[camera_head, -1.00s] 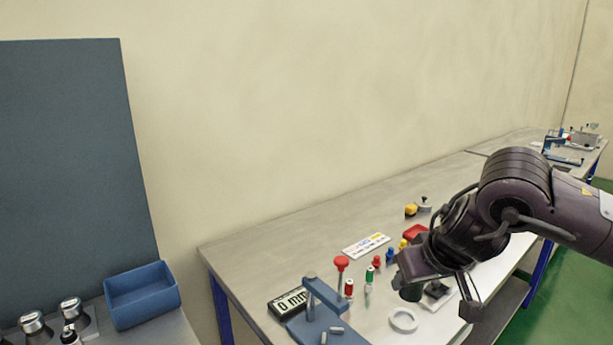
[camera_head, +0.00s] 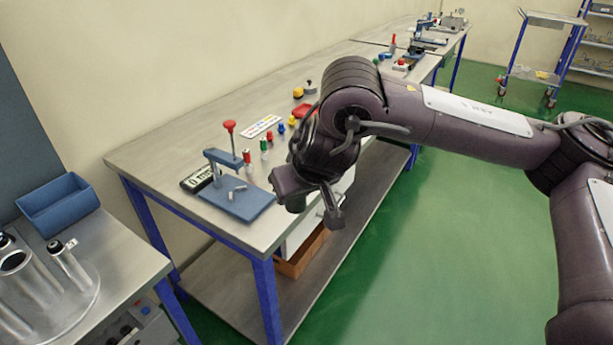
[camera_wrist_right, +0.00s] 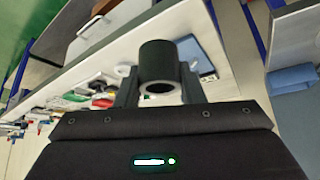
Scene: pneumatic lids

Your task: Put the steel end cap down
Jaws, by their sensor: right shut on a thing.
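The steel end cap (camera_wrist_right: 160,66) shows in the right wrist view as a dark grey cylinder with an open, hollow end towards the camera. My right gripper (camera_wrist_right: 160,88) is shut on it, one finger on each side. In the head view my right gripper (camera_head: 312,206) hangs at the bench's front edge, right of the blue press fixture. The cap (camera_head: 295,204) is only a small dark shape there, partly hidden by the gripper. It appears held clear of any surface. My left gripper is not in view.
The grey bench (camera_head: 150,153) carries a blue press fixture (camera_head: 238,200), a display (camera_head: 197,179) and several small coloured parts. A lower left bench (camera_head: 125,255) holds a blue bin (camera_head: 62,206) and steel cylinders on a round plate (camera_head: 80,310). Green floor (camera_head: 430,240) is open at right.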

